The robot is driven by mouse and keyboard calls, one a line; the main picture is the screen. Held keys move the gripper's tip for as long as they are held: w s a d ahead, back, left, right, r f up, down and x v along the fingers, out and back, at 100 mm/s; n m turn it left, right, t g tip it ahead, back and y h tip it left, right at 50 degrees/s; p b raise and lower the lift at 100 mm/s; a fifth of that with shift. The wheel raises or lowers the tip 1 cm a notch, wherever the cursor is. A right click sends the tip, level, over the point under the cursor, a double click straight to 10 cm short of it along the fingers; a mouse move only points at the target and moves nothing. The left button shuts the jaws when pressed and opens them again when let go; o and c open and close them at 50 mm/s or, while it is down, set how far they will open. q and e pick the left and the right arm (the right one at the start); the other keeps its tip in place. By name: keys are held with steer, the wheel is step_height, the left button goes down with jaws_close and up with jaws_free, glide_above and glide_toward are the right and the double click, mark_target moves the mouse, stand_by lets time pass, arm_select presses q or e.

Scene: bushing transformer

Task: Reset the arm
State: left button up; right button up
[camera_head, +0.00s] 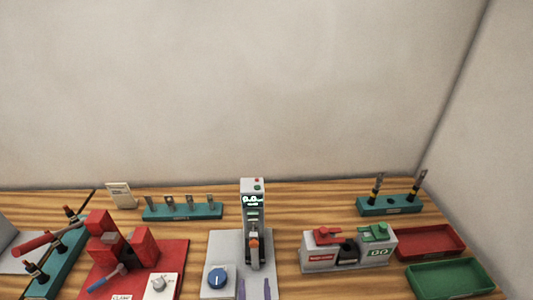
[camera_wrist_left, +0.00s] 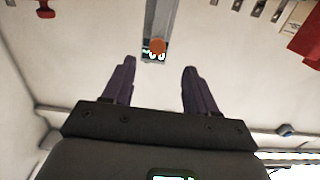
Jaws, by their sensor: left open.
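My left gripper (camera_head: 254,289) shows at the bottom edge of the head view as two purple fingertips, apart from each other. They are in front of the grey device (camera_head: 253,190) with a lit display. In the left wrist view my left gripper (camera_wrist_left: 156,75) is open, with nothing between its two purple fingers. The device's display (camera_wrist_left: 154,54) and an orange-red round part (camera_wrist_left: 158,46) appear beyond the fingertips. The rest of my left arm is out of the head view. My right gripper is in neither view.
A red clamp fixture (camera_head: 103,240) stands left. A teal rack (camera_head: 183,212) holds several small metal parts behind. A red-and-green GO/NO-GO station (camera_head: 348,250) stands right, beside a red tray (camera_head: 431,257) and a green tray (camera_head: 450,293). Another teal rack (camera_head: 390,212) stands back right.

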arm_select(q)
steer(key=s+a+f+g, duration=0.3)
steer(key=s+a+f, duration=0.15)
steer(key=a, duration=0.25)
steer(key=s+a+f+g, duration=0.2)
steer(key=s+a+f, duration=0.1)
steer(key=s+a, duration=0.35)
steer(key=s+a+r+m+g+h, duration=0.1)
steer(key=s+a+r+m+g, duration=0.1)
steer(key=s+g, duration=0.4)
steer(key=s+a+r+m+g+h, duration=0.1)
steer(key=s+a+g, duration=0.15)
steer(key=s, duration=0.45)
step_height(320, 180, up, 15)
steer(key=p, duration=1.4)
steer(key=shift+s+d+f, duration=0.2)
steer(key=shift+d, duration=0.1)
steer(key=shift+g, duration=0.25)
